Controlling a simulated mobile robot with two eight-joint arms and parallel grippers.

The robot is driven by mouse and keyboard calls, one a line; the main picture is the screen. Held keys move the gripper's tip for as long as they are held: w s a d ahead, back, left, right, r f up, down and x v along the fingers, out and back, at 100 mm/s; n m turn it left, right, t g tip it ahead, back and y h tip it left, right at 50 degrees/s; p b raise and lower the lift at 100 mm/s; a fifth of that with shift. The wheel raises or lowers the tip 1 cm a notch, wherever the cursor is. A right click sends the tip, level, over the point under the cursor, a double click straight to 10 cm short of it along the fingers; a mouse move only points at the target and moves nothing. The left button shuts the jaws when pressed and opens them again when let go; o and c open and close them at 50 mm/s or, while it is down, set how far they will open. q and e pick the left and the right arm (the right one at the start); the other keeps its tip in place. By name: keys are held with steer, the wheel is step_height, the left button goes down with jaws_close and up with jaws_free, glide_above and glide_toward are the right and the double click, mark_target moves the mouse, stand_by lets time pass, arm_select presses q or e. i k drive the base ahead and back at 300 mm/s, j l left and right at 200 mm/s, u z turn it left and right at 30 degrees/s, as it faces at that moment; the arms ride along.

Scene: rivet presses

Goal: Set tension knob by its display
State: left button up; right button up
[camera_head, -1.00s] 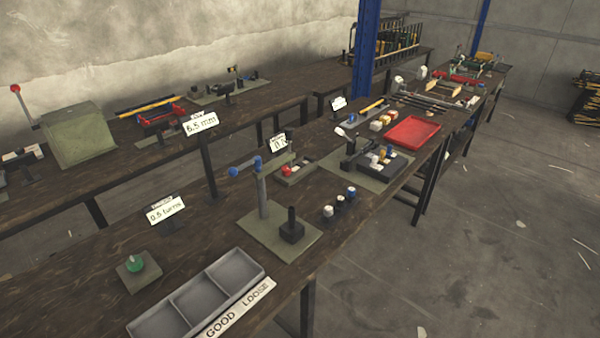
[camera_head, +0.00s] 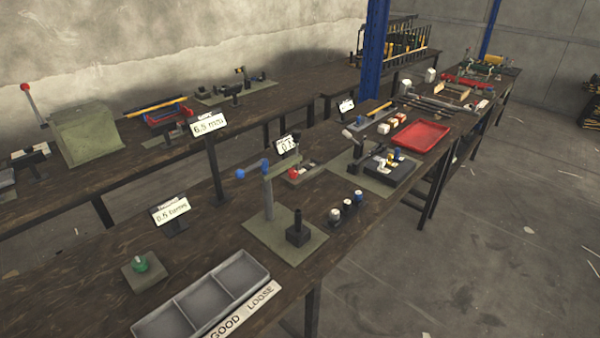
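A green round knob (camera_head: 139,263) sits on a small grey-green plate (camera_head: 146,277) at the left of the near bench. Behind it stands a small white display (camera_head: 171,212) on a dark stand; it appears to read "0.5 turns". I cannot tell for sure whether this green knob is the tension knob. Neither of my grippers is in view.
A grey tray (camera_head: 181,317) labelled GOOD and LOOSE lies in front of the knob. A press with a blue-ended lever (camera_head: 268,200) stands to the right. Further displays (camera_head: 208,125) stand beyond. Bare bench lies around the knob plate.

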mark_target(291, 172)
steer(key=u, duration=0.55)
steer(key=i+l+u, duration=0.1)
steer(key=l+u, duration=0.6)
steer(key=i+l+u, duration=0.1)
steer(key=l+u, duration=0.45)
steer(key=l, duration=0.3)
steer(key=k+l+u, duration=0.15)
steer(key=l, duration=0.3)
steer(key=l+u, duration=0.1)
steer(key=l, duration=1)
steer(key=i+l, duration=0.25)
steer(key=l, duration=0.3)
